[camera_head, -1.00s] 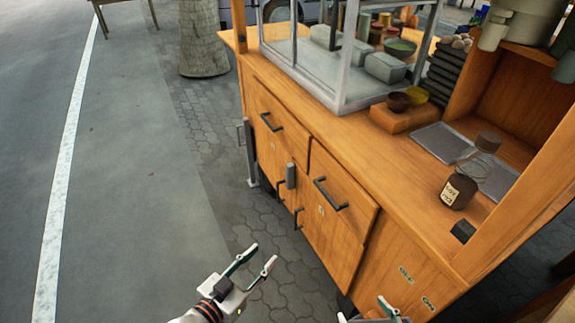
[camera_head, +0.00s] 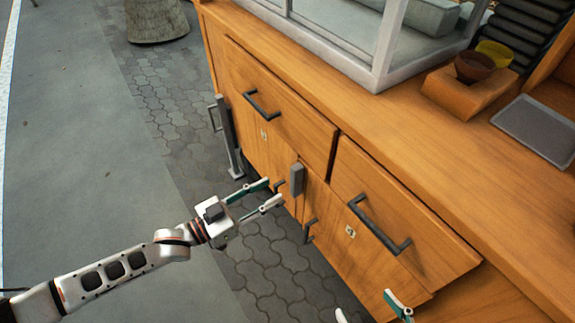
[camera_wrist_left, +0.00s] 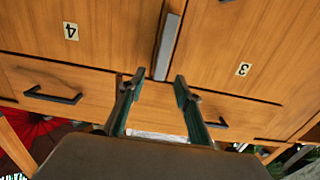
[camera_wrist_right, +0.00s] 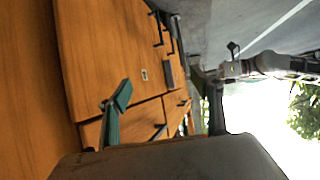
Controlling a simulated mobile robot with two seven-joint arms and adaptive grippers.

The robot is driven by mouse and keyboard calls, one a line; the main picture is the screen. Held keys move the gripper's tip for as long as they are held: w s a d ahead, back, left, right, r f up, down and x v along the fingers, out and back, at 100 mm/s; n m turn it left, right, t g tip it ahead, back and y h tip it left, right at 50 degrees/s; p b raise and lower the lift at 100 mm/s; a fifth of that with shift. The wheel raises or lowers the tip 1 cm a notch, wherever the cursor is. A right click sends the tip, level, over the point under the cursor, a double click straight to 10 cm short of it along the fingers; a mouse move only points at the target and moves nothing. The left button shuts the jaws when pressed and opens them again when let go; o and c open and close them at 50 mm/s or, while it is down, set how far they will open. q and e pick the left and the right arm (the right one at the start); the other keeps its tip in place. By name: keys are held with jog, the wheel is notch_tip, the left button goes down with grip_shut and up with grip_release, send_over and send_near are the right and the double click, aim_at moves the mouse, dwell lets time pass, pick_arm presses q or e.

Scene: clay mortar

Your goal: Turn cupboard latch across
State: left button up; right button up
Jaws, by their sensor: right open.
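The latch (camera_head: 297,180) is a grey bar on the cupboard front. It stands upright, along the seam between two wooden doors. It also shows in the left wrist view (camera_wrist_left: 167,46), between labels 4 and 3, and in the right wrist view (camera_wrist_right: 168,75). My left gripper (camera_head: 271,193) is open and empty, just left of the latch in the head view. In the left wrist view its fingers (camera_wrist_left: 160,88) point at the latch's near end, with a gap. My right gripper (camera_head: 366,304) is open and empty at the bottom edge, apart from the cupboard.
Two drawers with dark bar handles (camera_head: 262,108) (camera_head: 380,225) sit above the doors. A grey post (camera_head: 228,135) stands at the cupboard's left end. The counter holds a glass case (camera_head: 380,60) and bowls (camera_head: 474,67).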

aim_at(292, 177)
pick_arm(q)
jog(key=b+x, duration=0.1)
jog(key=x, duration=0.5)
jog(key=shift+w+d+f, duration=0.1)
jog(key=shift+w+d, duration=0.1)
jog(key=shift+w, duration=0.15)
jog(key=shift+w+d, duration=0.4)
jog(key=shift+d, duration=0.05)
grip_shut()
